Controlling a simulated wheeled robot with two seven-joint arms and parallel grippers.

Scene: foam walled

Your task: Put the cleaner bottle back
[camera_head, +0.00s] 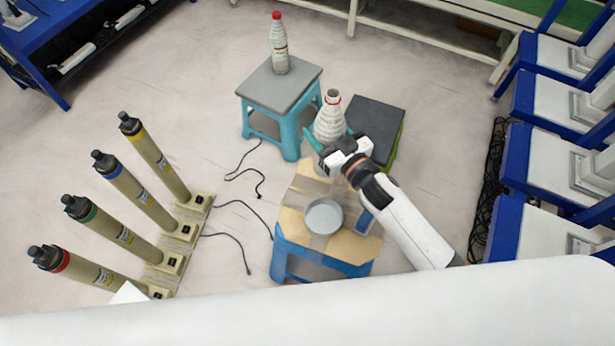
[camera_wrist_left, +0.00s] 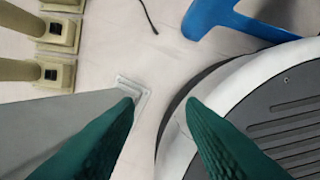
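A white bottle (camera_head: 331,112) with a red ring at its open neck is between the teal fingers of my right gripper (camera_head: 331,137). The fingers press on both sides of its lower part, and the bottle looks upright. Its base is hidden by the gripper. A second bottle (camera_head: 279,47), white with a red cap and a label, stands upright on a grey-topped stool (camera_head: 304,70). My left gripper is outside the head view. In the left wrist view my left gripper (camera_wrist_left: 160,103) is open and empty, with its green fingers apart.
A wooden-topped blue stool (camera_head: 294,229) carries a round grey pan (camera_head: 324,216). A dark-topped stool (camera_head: 383,113) stands behind my right gripper. Several tall cylinders (camera_head: 149,191) stand on bases at left, with cables on the floor. Blue-framed racks (camera_head: 545,153) line the right.

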